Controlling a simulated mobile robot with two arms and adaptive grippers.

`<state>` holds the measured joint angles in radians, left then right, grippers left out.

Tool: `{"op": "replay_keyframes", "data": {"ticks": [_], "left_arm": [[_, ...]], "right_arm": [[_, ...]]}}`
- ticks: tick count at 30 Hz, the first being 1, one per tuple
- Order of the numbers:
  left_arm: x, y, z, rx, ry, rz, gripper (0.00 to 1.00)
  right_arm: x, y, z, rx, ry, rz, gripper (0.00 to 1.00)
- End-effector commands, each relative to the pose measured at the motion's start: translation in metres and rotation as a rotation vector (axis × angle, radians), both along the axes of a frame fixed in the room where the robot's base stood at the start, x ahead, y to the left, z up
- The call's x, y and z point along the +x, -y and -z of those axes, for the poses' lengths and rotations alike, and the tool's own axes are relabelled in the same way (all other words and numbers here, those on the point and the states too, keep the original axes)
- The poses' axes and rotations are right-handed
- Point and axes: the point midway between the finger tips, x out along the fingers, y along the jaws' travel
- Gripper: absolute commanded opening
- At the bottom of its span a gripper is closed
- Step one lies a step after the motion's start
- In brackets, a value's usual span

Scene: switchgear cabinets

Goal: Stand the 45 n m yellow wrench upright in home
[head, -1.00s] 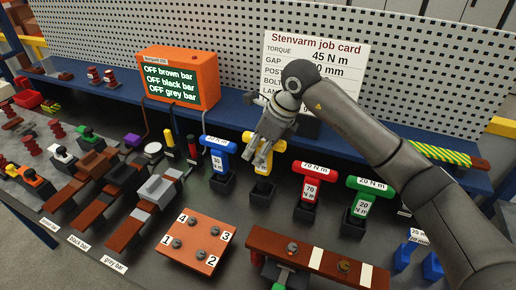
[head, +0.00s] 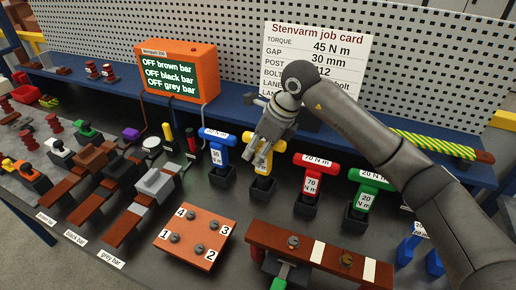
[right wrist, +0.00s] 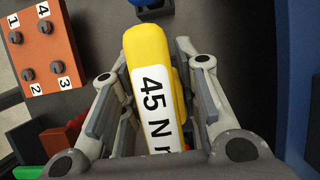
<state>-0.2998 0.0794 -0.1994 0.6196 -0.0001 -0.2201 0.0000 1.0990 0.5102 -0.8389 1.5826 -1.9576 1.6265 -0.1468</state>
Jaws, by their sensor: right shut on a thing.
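The yellow 45 N m wrench (head: 264,163) is upright in the head view, with its lower end at the mouth of a small black holder (head: 263,190). I cannot tell how deep it sits in the holder. My right gripper (head: 267,145) comes down from above and is shut on the wrench's top. In the right wrist view the wrench (right wrist: 155,90) lies between the two fingers with its "45 N m" label facing the camera. My left gripper is not in view.
A blue wrench (head: 217,148) stands in its holder to the left. A red wrench (head: 312,175) and a green wrench (head: 367,190) stand to the right. The orange display box (head: 178,72) and the job card (head: 318,55) are behind. A numbered block (head: 195,235) lies in front.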

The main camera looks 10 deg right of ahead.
Motion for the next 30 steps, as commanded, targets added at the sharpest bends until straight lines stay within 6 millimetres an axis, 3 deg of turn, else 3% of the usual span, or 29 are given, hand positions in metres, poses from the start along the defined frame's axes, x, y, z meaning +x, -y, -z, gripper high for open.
{"op": "replay_keyframes", "data": {"ticks": [30], "left_arm": [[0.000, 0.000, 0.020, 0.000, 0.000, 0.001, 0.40]], "right_arm": [[0.000, 0.000, 0.023, 0.002, 0.002, 0.000, 0.00]]}}
